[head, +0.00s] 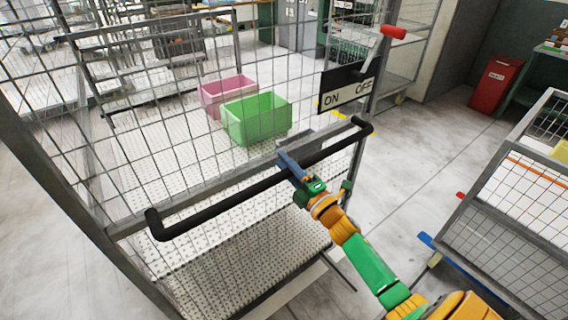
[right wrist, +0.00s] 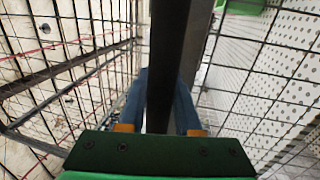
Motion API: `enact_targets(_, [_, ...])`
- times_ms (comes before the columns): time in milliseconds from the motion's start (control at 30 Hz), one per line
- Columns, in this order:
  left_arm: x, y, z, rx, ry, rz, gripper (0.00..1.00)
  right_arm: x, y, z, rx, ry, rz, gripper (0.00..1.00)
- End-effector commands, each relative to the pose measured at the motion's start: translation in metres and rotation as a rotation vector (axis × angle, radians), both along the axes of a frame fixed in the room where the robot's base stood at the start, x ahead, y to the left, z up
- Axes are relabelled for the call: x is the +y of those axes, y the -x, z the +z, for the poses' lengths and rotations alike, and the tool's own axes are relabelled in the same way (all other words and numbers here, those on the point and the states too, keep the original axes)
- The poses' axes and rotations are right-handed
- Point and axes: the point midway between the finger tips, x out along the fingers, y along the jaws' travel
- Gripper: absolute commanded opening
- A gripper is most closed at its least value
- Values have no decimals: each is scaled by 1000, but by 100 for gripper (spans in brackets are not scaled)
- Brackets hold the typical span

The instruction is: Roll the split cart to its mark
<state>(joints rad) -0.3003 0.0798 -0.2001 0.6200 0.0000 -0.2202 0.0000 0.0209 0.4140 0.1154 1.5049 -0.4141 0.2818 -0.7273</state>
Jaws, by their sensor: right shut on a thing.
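The split cart (head: 195,195) is a grey-framed wire-mesh cage on a perforated white deck, standing right in front of me in the head view. A black handle bar (head: 215,211) runs across its near side. My right gripper (head: 290,162) is shut on this bar, right of its middle. In the right wrist view the bar (right wrist: 168,60) passes between the two blue fingers (right wrist: 163,105). I cannot make out the mark clearly. My left gripper is not in view.
Green (head: 257,119) and pink (head: 226,92) bins show through the mesh. Another mesh cart (head: 512,215) stands close on the right. A red bin (head: 495,84) stands at the back right. Grey floor (head: 420,140) lies open between the carts.

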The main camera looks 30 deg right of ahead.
Motion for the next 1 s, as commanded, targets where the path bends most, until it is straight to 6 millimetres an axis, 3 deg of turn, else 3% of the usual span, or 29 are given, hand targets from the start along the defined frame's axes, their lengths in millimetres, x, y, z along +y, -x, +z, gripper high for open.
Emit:
enact_targets(167, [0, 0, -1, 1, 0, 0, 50, 0, 1, -4, 7, 0, 1, 0])
enact_targets(200, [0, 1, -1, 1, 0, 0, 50, 0, 1, -4, 6, -1, 0, 43])
enact_targets(267, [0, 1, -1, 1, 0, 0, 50, 0, 1, -3, 5, -1, 0, 59])
enact_targets(300, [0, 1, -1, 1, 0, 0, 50, 0, 1, -3, 4, -1, 0, 62])
enact_targets(633, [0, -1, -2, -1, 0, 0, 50, 0, 5, -4, 2, -1, 1, 62])
enact_targets(1000, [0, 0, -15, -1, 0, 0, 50, -5, 61, -18, 7, -1, 0, 62])
